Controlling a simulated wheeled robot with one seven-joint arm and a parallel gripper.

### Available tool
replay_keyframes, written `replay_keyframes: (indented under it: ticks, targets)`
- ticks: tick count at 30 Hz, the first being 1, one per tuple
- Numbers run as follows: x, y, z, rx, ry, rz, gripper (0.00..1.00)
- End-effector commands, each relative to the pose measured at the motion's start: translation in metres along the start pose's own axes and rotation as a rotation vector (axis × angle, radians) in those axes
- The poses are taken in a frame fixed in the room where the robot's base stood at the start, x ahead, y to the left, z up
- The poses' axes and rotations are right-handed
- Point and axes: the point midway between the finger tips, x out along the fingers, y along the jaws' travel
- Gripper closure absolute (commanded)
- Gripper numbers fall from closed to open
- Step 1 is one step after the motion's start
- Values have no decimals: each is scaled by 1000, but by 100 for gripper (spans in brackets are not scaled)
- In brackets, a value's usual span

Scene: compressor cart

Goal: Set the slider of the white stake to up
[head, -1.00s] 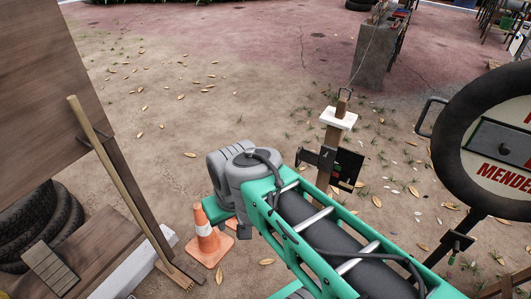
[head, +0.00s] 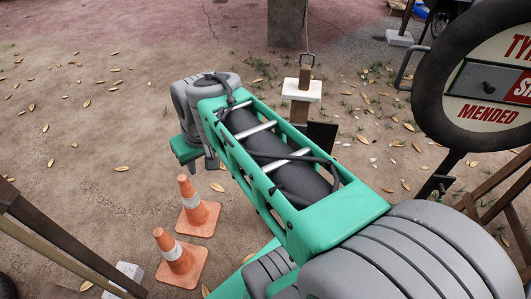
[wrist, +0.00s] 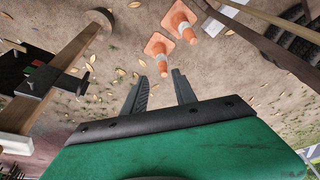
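The white stake is a wooden post with a white block (head: 301,90) near its top and a metal loop above. It stands upright beyond my arm in the head view. My arm hides its lower part, and only part of a dark plate (head: 321,134) shows beside it. In the wrist view, a wooden post (wrist: 60,72), which seems to be this stake, runs along the left with a black bracket (wrist: 40,84) on it. The slider's setting cannot be made out. My gripper (wrist: 159,76) is open and empty, right of this post and apart from it.
Two orange cones (head: 197,210) (head: 176,260) stand on the ground left of my arm; they also show in the wrist view (wrist: 180,20). A large round tyre sign (head: 485,75) stands at right. Wooden bars (head: 60,245) are at lower left. Leaf-strewn ground at left is open.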

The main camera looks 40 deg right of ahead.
Motion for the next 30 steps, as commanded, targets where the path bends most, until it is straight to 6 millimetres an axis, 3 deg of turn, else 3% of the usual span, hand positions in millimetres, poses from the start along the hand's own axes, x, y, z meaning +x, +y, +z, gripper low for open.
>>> replay_keyframes:
  ticks: [1, 3, 6, 9, 12, 17, 25, 30]
  targets:
    - [50, 30, -3, 47, 9, 9, 67]
    - [78, 74, -16, 95, 28, 21, 67]
    - [109, 143, -23, 155, 52, 44, 67]
    - [126, 201, -19, 198, 72, 69, 67]
    - [131, 237, -13, 220, 83, 87, 67]
    - [136, 252, -12, 227, 87, 93, 67]
    - [185, 257, -16, 228, 86, 93, 67]
    - [201, 259, -19, 227, 89, 95, 67]
